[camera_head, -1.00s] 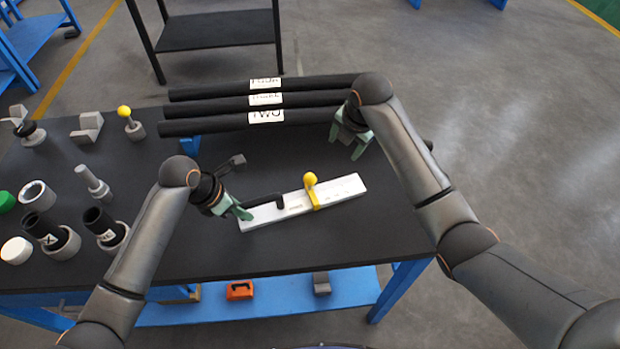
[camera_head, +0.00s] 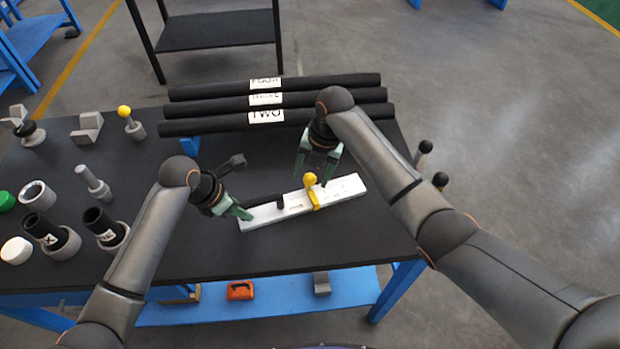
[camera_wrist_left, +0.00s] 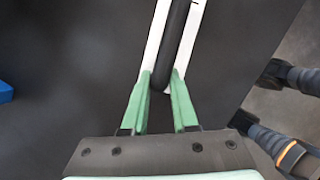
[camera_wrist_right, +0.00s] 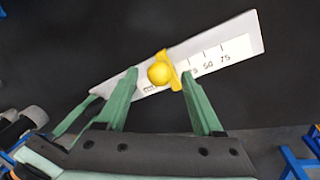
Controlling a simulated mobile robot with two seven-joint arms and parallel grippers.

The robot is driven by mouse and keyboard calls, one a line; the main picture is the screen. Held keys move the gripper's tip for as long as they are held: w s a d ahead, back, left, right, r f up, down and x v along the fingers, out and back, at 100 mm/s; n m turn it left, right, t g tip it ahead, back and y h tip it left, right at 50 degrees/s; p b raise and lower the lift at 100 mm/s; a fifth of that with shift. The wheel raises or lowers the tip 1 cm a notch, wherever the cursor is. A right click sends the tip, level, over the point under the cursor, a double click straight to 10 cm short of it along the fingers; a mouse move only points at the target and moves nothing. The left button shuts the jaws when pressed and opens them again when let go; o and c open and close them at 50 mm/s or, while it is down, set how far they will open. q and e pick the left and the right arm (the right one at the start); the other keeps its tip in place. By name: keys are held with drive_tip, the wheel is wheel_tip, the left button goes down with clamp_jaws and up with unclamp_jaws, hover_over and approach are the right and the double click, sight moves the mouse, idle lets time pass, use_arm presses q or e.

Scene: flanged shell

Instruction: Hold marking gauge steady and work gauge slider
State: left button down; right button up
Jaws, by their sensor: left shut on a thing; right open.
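The marking gauge (camera_head: 346,189) is a long white bar with printed marks, lying on the dark table. A black handle (camera_wrist_left: 177,42) runs along its left part. A yellow slider with a round knob (camera_head: 311,181) sits across the bar; it also shows in the right wrist view (camera_wrist_right: 161,73). My left gripper (camera_head: 243,213) is shut on the black handle at the gauge's left end; its green fingers (camera_wrist_left: 161,85) flank the handle. My right gripper (camera_head: 318,178) is open just behind the slider. In the right wrist view its fingers (camera_wrist_right: 160,85) stand either side of the yellow knob, apart from it.
Three labelled black bars (camera_head: 265,101) lie behind the gauge. Grey holders and parts, including a yellow-knobbed piece (camera_head: 125,112) and black tubes (camera_head: 42,231), fill the table's left side. The table in front of the gauge is clear.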

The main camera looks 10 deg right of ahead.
sight(312, 189)
drive_tip(key=shift+w+a+f, duration=0.1)
drive_tip(key=shift+a+f, duration=0.1)
drive_tip(key=shift+f, duration=1)
clamp_jaws()
idle(0.6)
